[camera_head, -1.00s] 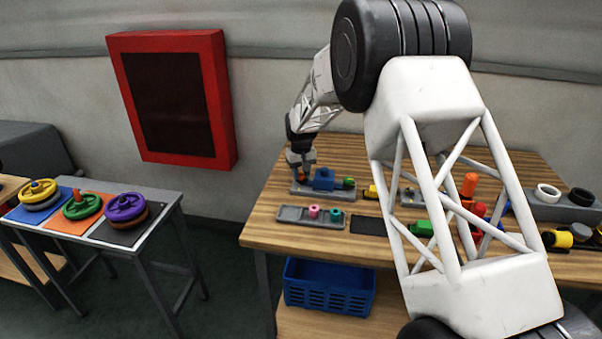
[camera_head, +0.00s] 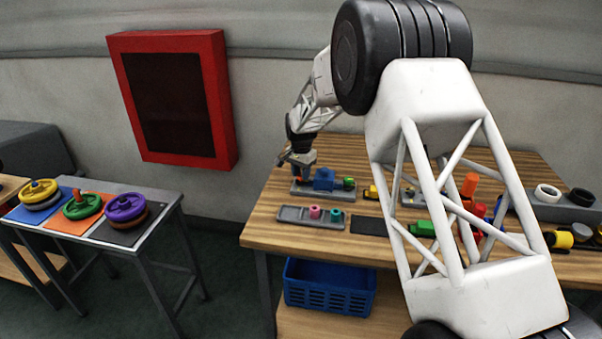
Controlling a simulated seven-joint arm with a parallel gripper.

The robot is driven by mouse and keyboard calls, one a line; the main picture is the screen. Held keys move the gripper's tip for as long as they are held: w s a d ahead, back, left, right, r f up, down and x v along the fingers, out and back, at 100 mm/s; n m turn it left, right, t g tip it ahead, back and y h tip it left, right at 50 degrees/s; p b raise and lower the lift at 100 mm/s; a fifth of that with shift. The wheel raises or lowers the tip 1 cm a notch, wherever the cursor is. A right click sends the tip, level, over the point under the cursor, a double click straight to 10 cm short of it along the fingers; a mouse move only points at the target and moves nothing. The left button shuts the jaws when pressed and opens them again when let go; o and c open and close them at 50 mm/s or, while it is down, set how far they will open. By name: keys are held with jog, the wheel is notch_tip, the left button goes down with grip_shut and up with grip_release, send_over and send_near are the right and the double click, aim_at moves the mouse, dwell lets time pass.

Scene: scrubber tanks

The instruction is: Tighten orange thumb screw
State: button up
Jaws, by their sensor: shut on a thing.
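The orange thumb screw (camera_head: 300,181) is a small orange spot at the left end of a grey fixture (camera_head: 318,193) on the wooden table. My gripper (camera_head: 299,172) points down over the left end of the fixture and is shut on the orange thumb screw. Its fingers hide most of the screw, so its threads and seating cannot be seen.
A blue basket (camera_head: 328,288) sits below the tabletop.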

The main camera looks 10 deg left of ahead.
jog(key=m, duration=0.4)
jog(key=shift+w+r+m, duration=0.1)
jog(key=shift+r+m, duration=0.15)
jog(key=shift+m, duration=0.05)
jog(key=m, duration=0.3)
jog(key=shift+m, duration=0.3)
jog(key=m, duration=0.4)
jog(key=shift+m, duration=1.9)
jog(key=o, duration=0.9)
jog(key=shift+f, duration=0.15)
jog(key=shift+o, duration=0.2)
